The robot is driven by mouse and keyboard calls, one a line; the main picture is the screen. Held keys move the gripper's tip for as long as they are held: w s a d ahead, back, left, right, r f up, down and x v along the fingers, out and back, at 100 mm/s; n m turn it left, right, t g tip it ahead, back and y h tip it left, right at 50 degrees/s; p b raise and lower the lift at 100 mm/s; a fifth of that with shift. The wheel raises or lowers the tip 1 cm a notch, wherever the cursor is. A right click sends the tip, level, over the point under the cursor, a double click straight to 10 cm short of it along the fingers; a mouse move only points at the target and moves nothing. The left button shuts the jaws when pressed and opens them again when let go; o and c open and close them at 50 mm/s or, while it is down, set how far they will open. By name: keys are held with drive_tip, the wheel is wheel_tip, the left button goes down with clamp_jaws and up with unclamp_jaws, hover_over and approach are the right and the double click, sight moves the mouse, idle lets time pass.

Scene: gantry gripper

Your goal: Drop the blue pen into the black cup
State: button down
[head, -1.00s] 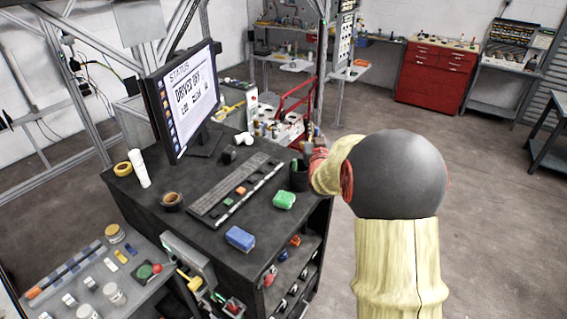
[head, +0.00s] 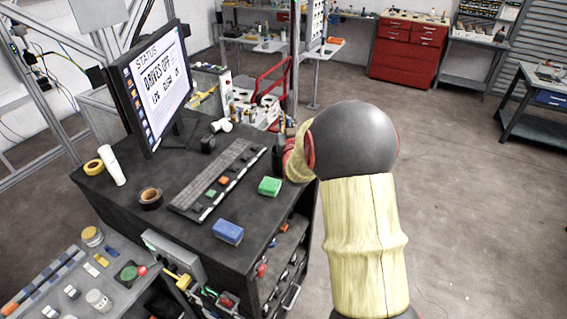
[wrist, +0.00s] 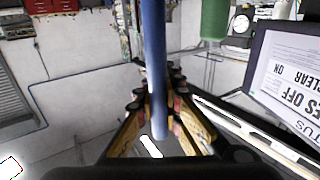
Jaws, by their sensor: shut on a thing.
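The blue pen (wrist: 154,45) is a long blue cylinder standing lengthwise up the middle of the wrist view. My gripper (wrist: 157,90) is shut on it, with a finger on each side of its lower part. In the head view my own arm hides the gripper and the pen. The black cup (head: 278,158) stands near the right edge of the dark desk, just left of my wrist and partly covered by it. I cannot tell how far the pen is from the cup.
A green cylinder (wrist: 214,18) shows right of the pen in the wrist view. The dark desk holds a monitor (head: 152,85), a keyboard (head: 215,175), a green block (head: 269,186), a blue block (head: 228,232) and tape rolls. Open floor lies to the right.

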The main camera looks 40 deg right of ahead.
drive_tip(key=shift+f, duration=0.15)
drive_tip(key=c, duration=1.9)
unclamp_jaws()
drive_tip(key=shift+o, duration=0.3)
drive_tip(key=v, duration=1.2)
